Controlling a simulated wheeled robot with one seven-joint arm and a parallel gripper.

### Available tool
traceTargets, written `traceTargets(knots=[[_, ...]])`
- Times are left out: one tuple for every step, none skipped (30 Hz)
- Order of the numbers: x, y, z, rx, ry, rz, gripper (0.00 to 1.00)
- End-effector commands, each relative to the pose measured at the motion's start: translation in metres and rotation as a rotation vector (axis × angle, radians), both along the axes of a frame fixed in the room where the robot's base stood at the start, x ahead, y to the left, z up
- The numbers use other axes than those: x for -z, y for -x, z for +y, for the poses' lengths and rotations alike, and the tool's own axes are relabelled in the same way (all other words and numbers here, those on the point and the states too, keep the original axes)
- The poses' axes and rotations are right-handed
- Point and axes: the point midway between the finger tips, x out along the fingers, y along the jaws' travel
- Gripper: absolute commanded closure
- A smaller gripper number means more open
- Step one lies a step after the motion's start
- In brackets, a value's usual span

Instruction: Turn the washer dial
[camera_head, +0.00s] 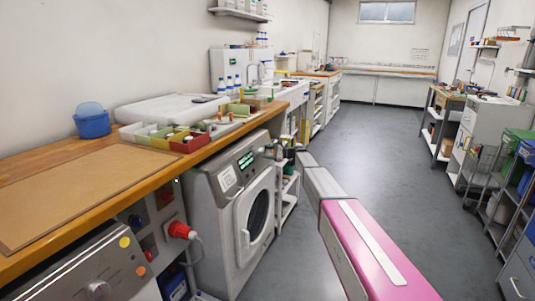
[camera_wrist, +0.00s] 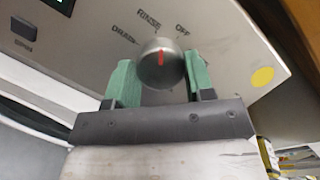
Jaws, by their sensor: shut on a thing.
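The white washer (camera_head: 225,220) stands under the wooden counter in the head view, with a lit green display and a round door. Its grey round dial (camera_wrist: 153,69) shows in the wrist view, with a red mark pointing up in the picture, between the RINSE and OFF labels. DRAIN is printed to the left. My gripper (camera_wrist: 160,68) has its green fingers on both sides of the dial and is shut on it. In the head view my gripper (camera_head: 273,150) is at the right end of the washer panel, and the dial is hidden there.
A second machine (camera_head: 75,265) with a knob stands at the lower left. The counter (camera_head: 120,175) above holds colored bins (camera_head: 188,143) and a blue bucket (camera_head: 91,122). A red plug (camera_head: 180,230) sticks out beside the washer. The grey floor (camera_head: 390,180) to the right is clear.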

Motion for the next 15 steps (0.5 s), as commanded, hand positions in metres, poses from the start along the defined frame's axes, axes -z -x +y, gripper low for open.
traceTargets(knots=[[0.0004,-0.001,0.0,-0.009,0.01,-0.025,0.75],[0.0003,-0.001,0.0,-0.014,0.016,-0.041,0.75],[0.0004,-0.001,0.0,-0.02,0.023,-0.059,0.75],[0.0004,-0.001,0.0,-0.025,0.028,-0.073,0.75],[0.0004,-0.0011,0.0,-0.028,0.032,-0.085,0.75],[0.0004,-0.0011,0.0,-0.033,0.038,-0.099,0.75],[0.0004,-0.0011,-0.0001,-0.037,0.041,-0.11,0.75],[0.0002,-0.0011,0.0,-0.039,0.044,-0.117,0.75],[0.0002,-0.0011,-0.0001,-0.043,0.048,-0.128,0.75],[0.0002,-0.001,-0.0001,-0.045,0.05,-0.135,0.75],[0.0002,-0.0009,-0.0001,-0.047,0.052,-0.141,0.75],[0.0002,-0.0009,-0.0001,-0.05,0.054,-0.146,0.75],[0.0002,-0.0009,-0.0001,-0.051,0.056,-0.15,0.75],[0.0002,-0.0009,-0.0001,-0.052,0.057,-0.153,0.75],[0.0002,-0.0008,-0.0001,-0.053,0.058,-0.157,0.75]])
